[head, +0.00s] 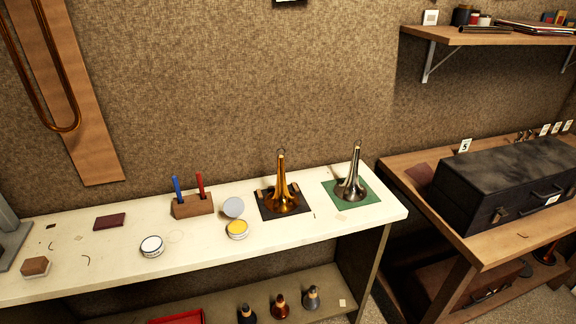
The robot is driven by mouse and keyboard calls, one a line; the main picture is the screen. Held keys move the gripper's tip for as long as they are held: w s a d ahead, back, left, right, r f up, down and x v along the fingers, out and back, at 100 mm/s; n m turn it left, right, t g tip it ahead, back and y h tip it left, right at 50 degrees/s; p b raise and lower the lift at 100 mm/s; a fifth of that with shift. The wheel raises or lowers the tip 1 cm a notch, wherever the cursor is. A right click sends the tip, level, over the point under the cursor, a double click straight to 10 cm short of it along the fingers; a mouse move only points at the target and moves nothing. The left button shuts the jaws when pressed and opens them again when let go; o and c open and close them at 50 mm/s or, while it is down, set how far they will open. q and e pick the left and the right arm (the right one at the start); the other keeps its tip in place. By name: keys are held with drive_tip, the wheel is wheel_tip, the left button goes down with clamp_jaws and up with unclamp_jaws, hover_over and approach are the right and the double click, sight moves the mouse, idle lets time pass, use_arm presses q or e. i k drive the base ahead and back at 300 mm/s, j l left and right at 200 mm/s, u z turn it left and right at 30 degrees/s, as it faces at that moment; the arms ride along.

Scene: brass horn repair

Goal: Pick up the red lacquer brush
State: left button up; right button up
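The red lacquer brush (200,184) stands upright in the right part of a small wooden block holder (192,206) on the white bench. Its red handle sticks up; its lower end is hidden in the holder. A blue-handled brush (177,188) stands beside it to the left in the same holder. Neither of my grippers shows in the head view.
The white bench (120,255) also carries open tins (151,246) (237,230), a brass bell (281,190) on a dark mat and a silver bell (352,180) on a green mat. The bench top in front of the holder is mostly clear. A black case (510,180) lies on the right table.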

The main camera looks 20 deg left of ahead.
sight(199, 175)
drive_tip(key=i+j+u, duration=0.2)
drive_tip(key=j, duration=0.25)
drive_tip(key=i+j+u, duration=0.15)
drive_tip(key=j, duration=0.3)
drive_tip(key=i+j+u, duration=0.2)
drive_tip(key=i+j, duration=0.15)
